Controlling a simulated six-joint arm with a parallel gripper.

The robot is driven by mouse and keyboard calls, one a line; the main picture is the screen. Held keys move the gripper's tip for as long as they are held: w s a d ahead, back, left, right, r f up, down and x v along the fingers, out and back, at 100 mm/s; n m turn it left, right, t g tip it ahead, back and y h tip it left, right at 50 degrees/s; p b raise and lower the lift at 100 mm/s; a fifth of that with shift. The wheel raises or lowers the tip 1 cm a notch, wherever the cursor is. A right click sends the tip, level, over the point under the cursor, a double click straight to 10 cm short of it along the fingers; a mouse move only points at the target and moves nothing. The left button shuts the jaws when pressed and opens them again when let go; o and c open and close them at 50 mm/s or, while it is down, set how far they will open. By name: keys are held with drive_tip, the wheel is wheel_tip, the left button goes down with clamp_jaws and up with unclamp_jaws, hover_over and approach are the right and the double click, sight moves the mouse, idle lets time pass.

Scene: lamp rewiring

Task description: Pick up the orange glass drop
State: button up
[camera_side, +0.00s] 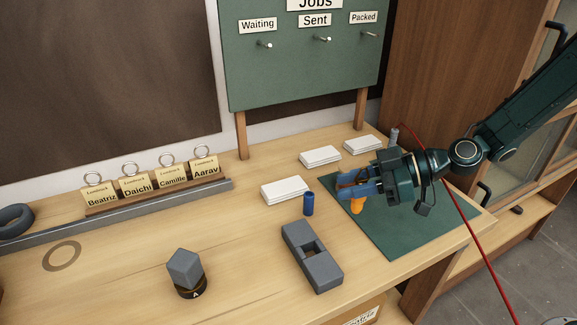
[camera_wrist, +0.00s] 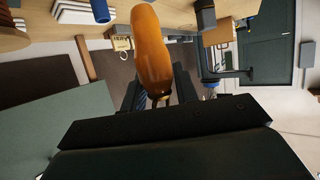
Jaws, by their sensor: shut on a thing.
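The orange glass drop (camera_side: 357,205) hangs below my gripper (camera_side: 350,187) at the green mat in the side view. In the wrist view the drop (camera_wrist: 152,48) is long and rounded, with its narrow end between my dark fingers (camera_wrist: 158,95). My gripper is shut on that narrow end. The fingers hide part of the drop in the side view. I cannot tell whether its lower end touches the mat.
The green mat (camera_side: 385,244) lies at the bench's right end. A blue cylinder (camera_side: 308,204), a grey slotted block (camera_side: 317,272) and white card stacks (camera_side: 284,190) stand left of it. A red cable (camera_side: 478,233) runs past the right edge.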

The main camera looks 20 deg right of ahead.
sight(353, 181)
wheel_tip(353, 181, up, 10)
drive_tip(key=shift+r, duration=0.25)
idle(0.3)
drive_tip(key=shift+w, duration=0.1)
idle(0.4)
